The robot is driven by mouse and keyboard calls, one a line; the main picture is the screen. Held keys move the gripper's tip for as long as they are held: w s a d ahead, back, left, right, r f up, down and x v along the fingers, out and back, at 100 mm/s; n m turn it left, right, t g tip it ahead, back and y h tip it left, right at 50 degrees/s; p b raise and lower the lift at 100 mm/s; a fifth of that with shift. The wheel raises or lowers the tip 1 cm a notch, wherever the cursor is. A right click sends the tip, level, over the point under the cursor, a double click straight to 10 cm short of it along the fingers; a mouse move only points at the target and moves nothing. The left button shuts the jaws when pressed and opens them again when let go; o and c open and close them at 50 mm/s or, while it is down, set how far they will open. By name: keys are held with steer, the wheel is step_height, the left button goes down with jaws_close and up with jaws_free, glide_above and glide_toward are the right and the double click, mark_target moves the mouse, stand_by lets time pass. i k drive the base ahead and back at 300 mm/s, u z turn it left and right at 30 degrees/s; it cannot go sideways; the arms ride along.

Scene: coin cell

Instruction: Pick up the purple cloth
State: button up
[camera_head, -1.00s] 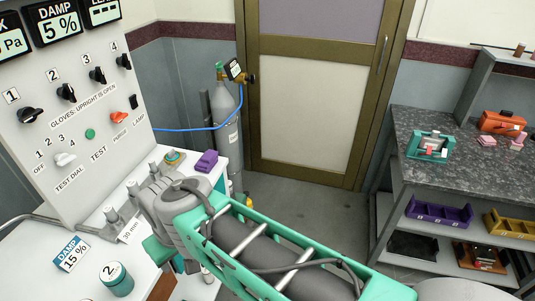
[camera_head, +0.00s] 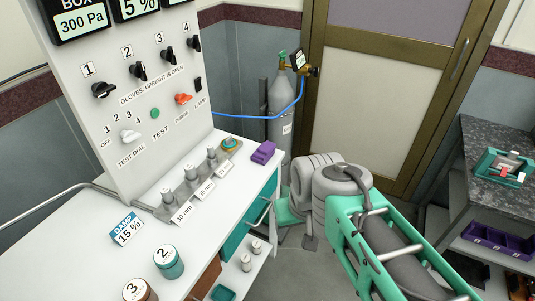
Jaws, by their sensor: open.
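The purple cloth (camera_head: 263,152) is a small folded block. It lies on the far right corner of the white bench (camera_head: 125,262), right of the row of small weights. My arm reaches in from the lower right, and my gripper (camera_head: 297,238) hangs low beyond the bench's right edge, to the right of the cloth and nearer than it. It is open and apart from the cloth. My own arm hides part of it, and its fingertips show only poorly.
A grey panel (camera_head: 150,95) with knobs stands at the back of the bench. Weights (camera_head: 191,170) and lidded jars (camera_head: 168,262) stand on the bench. A gas cylinder (camera_head: 280,110) stands behind the cloth. A dark stone counter (camera_head: 500,135) is at the right. Floor shows between bench and counter.

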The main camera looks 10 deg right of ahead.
mark_target(263, 153)
steer(key=z, duration=1.15)
steer(key=i, duration=0.45)
